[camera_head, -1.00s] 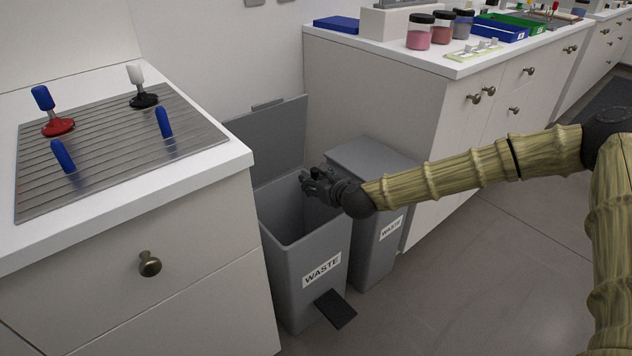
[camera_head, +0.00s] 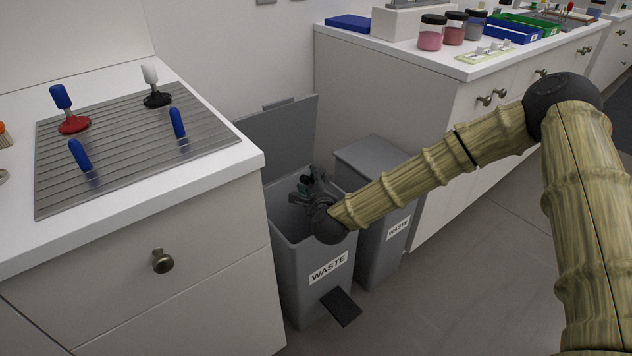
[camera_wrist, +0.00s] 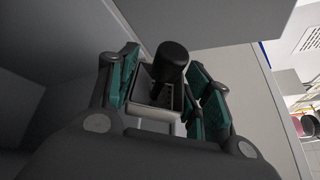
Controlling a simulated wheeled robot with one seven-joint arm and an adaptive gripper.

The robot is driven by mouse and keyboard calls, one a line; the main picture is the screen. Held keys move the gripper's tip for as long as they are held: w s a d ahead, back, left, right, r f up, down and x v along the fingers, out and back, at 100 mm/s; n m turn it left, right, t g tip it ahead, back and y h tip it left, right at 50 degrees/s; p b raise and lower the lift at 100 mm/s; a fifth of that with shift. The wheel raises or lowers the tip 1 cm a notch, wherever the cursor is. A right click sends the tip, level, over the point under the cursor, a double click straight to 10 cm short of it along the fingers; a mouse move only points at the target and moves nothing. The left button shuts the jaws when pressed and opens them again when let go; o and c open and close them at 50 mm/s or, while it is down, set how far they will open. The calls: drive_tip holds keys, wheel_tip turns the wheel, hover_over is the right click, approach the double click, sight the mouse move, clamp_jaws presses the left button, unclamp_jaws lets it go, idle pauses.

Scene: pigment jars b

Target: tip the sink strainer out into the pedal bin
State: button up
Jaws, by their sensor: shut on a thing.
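My gripper (camera_head: 312,190) is inside or just over the mouth of the open pedal bin (camera_head: 309,288), whose lid (camera_head: 283,130) stands up at the back. In the wrist view my gripper (camera_wrist: 165,92) has its teal pads on either side of a thing with a black knob-like end (camera_wrist: 172,60) and a pale, box-like part below. I take this for the sink strainer, but its full shape is hidden by the fingers. In the head view the held thing is too small and dark to make out. Whether anything is in it cannot be seen.
A second waste bin (camera_head: 372,160), closed, stands close on the right. A counter with a ribbed metal drainboard (camera_head: 125,150) rises at the left; stoppers with blue and white handles and blue pegs stand there. The right counter (camera_head: 385,60) holds jars (camera_head: 431,38) and trays.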

drive_tip(key=n, duration=0.1)
drive_tip(key=a+n+t, duration=0.1)
drive_tip(key=n, duration=0.1)
drive_tip(key=shift+s+f+h+b, duration=0.2)
drive_tip(key=shift+f+h+b, duration=0.1)
drive_tip(key=shift+f+b, duration=0.1)
drive_tip(key=n+t, duration=0.1)
drive_tip(key=n, duration=0.2)
drive_tip(key=a+n+t+y+b, duration=0.1)
drive_tip(key=n, duration=0.3)
drive_tip(key=s+r+n+t, duration=0.1)
drive_tip(key=n+t, duration=0.1)
drive_tip(key=n, duration=0.2)
drive_tip(key=shift+a+y+b, duration=0.3)
idle(5.1)
